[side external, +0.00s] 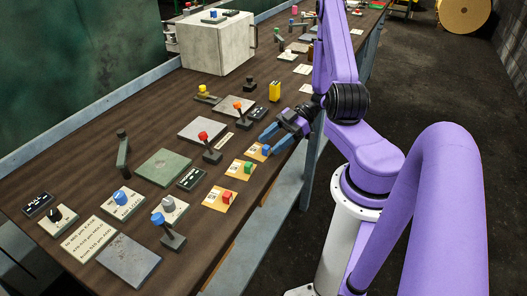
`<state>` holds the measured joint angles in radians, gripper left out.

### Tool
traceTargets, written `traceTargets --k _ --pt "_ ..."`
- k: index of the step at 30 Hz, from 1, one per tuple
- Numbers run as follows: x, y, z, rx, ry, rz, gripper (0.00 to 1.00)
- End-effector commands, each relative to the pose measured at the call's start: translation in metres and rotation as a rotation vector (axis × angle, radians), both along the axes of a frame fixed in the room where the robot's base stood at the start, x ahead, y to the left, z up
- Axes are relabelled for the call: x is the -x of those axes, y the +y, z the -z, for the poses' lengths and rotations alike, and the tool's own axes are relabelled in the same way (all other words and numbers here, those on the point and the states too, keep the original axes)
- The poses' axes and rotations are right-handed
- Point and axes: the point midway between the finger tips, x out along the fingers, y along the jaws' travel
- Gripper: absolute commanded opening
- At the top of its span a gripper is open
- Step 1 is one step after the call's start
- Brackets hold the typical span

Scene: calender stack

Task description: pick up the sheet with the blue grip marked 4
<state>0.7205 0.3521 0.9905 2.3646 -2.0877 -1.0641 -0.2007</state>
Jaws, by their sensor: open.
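Three small orange sheets lie in a slanting row near the table's right edge. The farthest sheet (252,153) bears a blue grip (265,150); the number on it is too small to read. The middle sheet (235,170) bears a green grip (247,168). The nearest sheet (212,200) bears a red grip (226,197). My gripper (268,140) is open, with blue fingers pointing left and down. It appears just beyond and above the blue grip. It holds nothing, and I cannot tell its exact height.
A yellow block (275,91) stands behind my gripper. A large white box (216,47) is farther back. The dark table (75,180) holds many other plates and controls.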

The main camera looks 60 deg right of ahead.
Motion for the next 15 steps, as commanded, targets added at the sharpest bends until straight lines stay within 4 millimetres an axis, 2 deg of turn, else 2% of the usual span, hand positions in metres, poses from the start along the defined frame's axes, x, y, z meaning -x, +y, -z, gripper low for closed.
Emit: traceTargets --k 6,15 --pt "-0.012 0.023 0.013 -0.001 0.001 -0.003 0.58" --pt "-0.014 0.027 0.015 0.000 0.000 0.000 0.58"
